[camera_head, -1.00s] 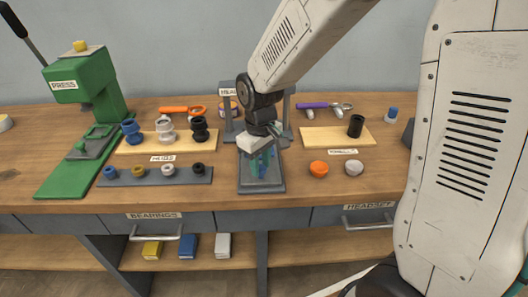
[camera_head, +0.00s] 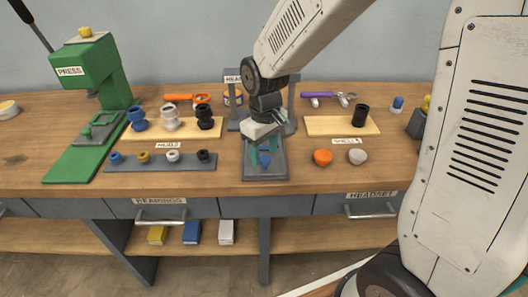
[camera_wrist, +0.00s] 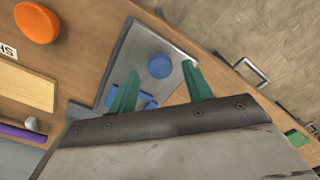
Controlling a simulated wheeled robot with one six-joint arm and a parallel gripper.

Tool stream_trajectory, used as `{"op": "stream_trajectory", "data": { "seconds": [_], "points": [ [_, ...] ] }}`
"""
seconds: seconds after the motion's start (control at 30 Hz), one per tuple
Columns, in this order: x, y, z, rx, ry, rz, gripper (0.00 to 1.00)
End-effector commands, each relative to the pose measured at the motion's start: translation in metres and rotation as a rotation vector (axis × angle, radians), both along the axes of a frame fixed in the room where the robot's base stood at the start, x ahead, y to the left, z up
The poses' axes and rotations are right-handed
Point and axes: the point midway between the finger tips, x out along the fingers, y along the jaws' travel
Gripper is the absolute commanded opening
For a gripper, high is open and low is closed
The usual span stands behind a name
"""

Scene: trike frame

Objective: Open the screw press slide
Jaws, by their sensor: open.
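A grey upright frame with a partly hidden label (camera_head: 234,78) stands mid-bench, taken here as the screw press. A grey flat plate with a raised rim, apparently its slide, extends from it toward the front edge (camera_head: 265,174); it also shows in the wrist view (camera_wrist: 180,42). A round blue knob (camera_wrist: 159,67) and a blue piece nearer the wrist (camera_wrist: 143,101) are on the plate. My gripper (camera_head: 264,158) is over the plate, pointing down. Its green fingers are open, one on each side of the knob in the wrist view (camera_wrist: 160,70). Contact cannot be told.
A green press (camera_head: 92,75) stands at the left, with boards of hubs (camera_head: 170,130) and bearings (camera_head: 160,164) beside it. An orange cap (camera_head: 323,157) and a grey cap (camera_head: 358,157) lie right of the plate. Drawers with handles (camera_head: 372,213) run below the bench edge.

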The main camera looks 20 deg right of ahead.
Motion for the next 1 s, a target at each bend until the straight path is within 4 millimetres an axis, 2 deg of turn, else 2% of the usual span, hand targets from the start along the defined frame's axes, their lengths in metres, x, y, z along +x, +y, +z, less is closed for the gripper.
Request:
{"op": "stream_trajectory", "data": {
  "seconds": [0.2, 0.4, 0.53, 1.0],
  "points": [
    [0.001, 0.001, 0.039, 0.002, -0.006, 0.002, 0.50],
    [0.000, 0.002, 0.064, 0.001, -0.005, 0.002, 0.50],
    [0.000, 0.002, 0.070, 0.001, -0.003, 0.002, 0.50],
    [-0.002, 0.002, 0.070, -0.001, 0.006, -0.014, 0.50]
  ]
}}
